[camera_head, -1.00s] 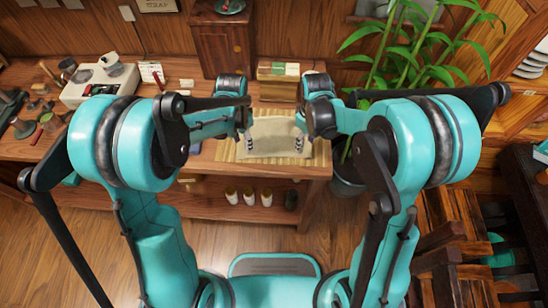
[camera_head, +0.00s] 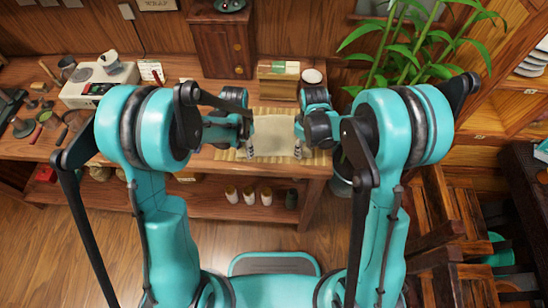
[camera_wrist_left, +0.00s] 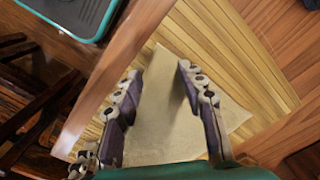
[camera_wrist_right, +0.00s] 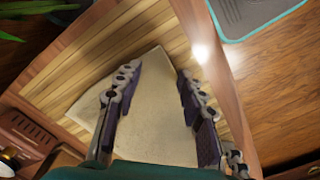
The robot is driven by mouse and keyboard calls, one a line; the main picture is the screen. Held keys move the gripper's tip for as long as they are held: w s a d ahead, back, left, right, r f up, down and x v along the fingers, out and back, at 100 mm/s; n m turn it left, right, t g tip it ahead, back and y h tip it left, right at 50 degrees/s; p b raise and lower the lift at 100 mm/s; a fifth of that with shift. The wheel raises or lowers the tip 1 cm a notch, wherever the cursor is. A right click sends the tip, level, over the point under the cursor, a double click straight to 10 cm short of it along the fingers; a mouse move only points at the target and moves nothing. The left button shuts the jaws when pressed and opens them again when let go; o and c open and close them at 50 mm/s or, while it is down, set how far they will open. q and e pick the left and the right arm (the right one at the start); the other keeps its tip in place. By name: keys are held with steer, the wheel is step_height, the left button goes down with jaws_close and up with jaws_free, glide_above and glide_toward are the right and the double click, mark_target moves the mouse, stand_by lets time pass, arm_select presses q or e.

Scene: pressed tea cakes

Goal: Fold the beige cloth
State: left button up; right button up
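The beige cloth (camera_head: 273,138) lies flat on a slatted bamboo mat (camera_head: 226,155) at the table's front edge. My left gripper (camera_head: 250,153) is over the cloth's front left corner, and my right gripper (camera_head: 297,153) is over its front right corner. In the left wrist view, the left fingers (camera_wrist_left: 158,74) are apart, with the cloth (camera_wrist_left: 160,133) showing between them. In the right wrist view, the right fingers (camera_wrist_right: 160,72) are also apart, with the cloth (camera_wrist_right: 152,105) between them. Whether the fingertips touch the cloth is unclear.
Stacked boxes (camera_head: 278,80) and a small white dish (camera_head: 312,76) stand behind the mat. A wooden cabinet (camera_head: 222,42) is at the back. A leafy plant (camera_head: 410,50) stands at the right. Several canisters (camera_head: 249,195) are on the lower shelf.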

arm_select(q)
steer(key=shift+c, duration=0.2)
steer(key=shift+f, duration=0.1)
jaws_close()
arm_select(e)
steer(key=shift+f, duration=0.15)
jaws_close()
